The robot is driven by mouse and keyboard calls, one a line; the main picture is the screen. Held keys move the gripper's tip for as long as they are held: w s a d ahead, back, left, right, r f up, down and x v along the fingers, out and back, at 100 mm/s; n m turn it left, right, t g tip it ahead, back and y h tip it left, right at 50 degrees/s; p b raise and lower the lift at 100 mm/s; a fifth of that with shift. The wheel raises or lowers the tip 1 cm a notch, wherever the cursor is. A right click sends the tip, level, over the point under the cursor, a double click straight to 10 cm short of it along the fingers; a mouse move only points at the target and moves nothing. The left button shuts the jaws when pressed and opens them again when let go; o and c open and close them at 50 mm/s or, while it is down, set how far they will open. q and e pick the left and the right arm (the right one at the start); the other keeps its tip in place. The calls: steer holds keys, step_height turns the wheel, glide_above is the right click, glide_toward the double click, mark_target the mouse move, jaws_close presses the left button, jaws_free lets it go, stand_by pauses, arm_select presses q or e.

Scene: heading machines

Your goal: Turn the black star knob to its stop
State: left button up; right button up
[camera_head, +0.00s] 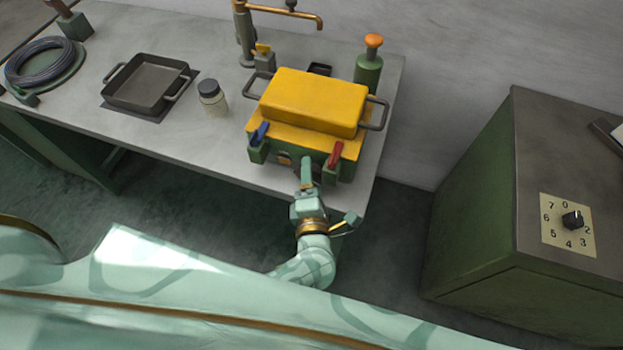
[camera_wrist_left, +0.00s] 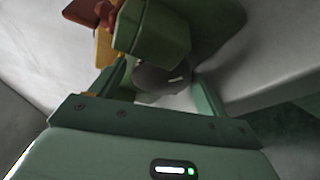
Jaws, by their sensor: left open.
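A heading machine (camera_head: 300,143) with a yellow top and green body stands on the grey bench. My left gripper (camera_head: 306,172) is at its front face, between the blue and red levers. In the left wrist view the fingers of my open gripper (camera_wrist_left: 162,78) stand apart on either side of a dark grey rounded part (camera_wrist_left: 158,80), which looks like the star knob. I cannot tell whether the fingers touch it. In the head view the gripper hides this part. My right gripper is not in view.
A blue lever (camera_head: 259,133) and a red lever (camera_head: 335,154) flank the gripper. A jar (camera_head: 212,98), a black pan (camera_head: 146,82) and a green bottle (camera_head: 368,72) stand on the bench. A cabinet (camera_head: 480,190) with a numbered dial (camera_head: 572,219) is at right.

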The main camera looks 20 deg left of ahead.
arm_select(q)
steer(key=shift+s+f, duration=0.15)
steer(key=shift+f, duration=0.2)
